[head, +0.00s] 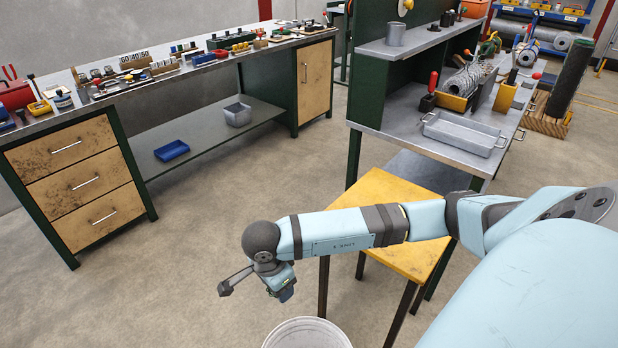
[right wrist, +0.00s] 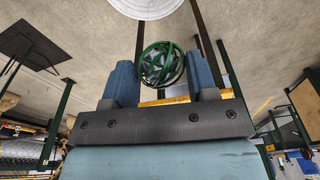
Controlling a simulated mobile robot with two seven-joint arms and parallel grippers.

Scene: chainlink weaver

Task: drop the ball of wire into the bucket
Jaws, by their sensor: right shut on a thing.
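The ball of wire (right wrist: 162,63) is a round tangle of green loops. It sits between the two blue fingers of my right gripper (right wrist: 163,78), which is shut on it. In the head view the right gripper (head: 280,285) hangs low at the end of my arm, and the ball cannot be made out there. The bucket (head: 307,333) is pale and round, cut off by the bottom edge, just below and to the right of the gripper. The pale bucket (right wrist: 146,7) also shows at the top of the right wrist view, apart from the ball. My left gripper is not in view.
A yellow-topped stool (head: 375,205) stands behind my right arm. A grey workbench (head: 420,105) with a metal tray (head: 463,133) stands beyond it. A long bench with wooden drawers (head: 75,165) runs along the left. The concrete floor between is clear.

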